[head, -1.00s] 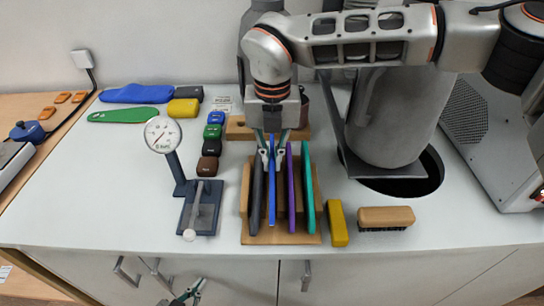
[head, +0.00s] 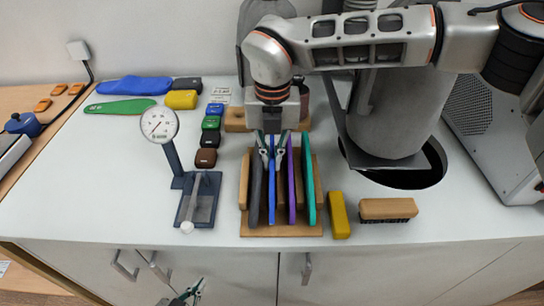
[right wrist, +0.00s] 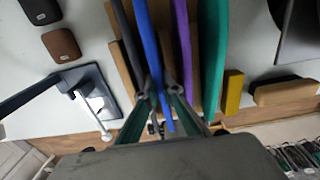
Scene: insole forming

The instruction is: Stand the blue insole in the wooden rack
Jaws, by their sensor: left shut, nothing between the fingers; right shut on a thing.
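The blue insole (head: 271,195) is upright on edge in the wooden rack (head: 282,231), between a black insole (head: 256,190) on its left and a purple one (head: 291,185) on its right. A teal insole (head: 308,185) stands at the right end. My right gripper (head: 272,152) is shut on the blue insole from above; the right wrist view also shows the blue insole (right wrist: 147,40) between the fingers. I cannot tell whether its lower edge touches the rack floor. My left gripper (head: 188,292) is shut and empty, low in front of the cabinet.
A dial gauge (head: 160,125) on a stand is left of the rack. A yellow block (head: 339,215) and a wooden brush (head: 387,209) lie right of it. Another blue insole (head: 135,89) and a green one (head: 120,106) lie flat at the back left.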

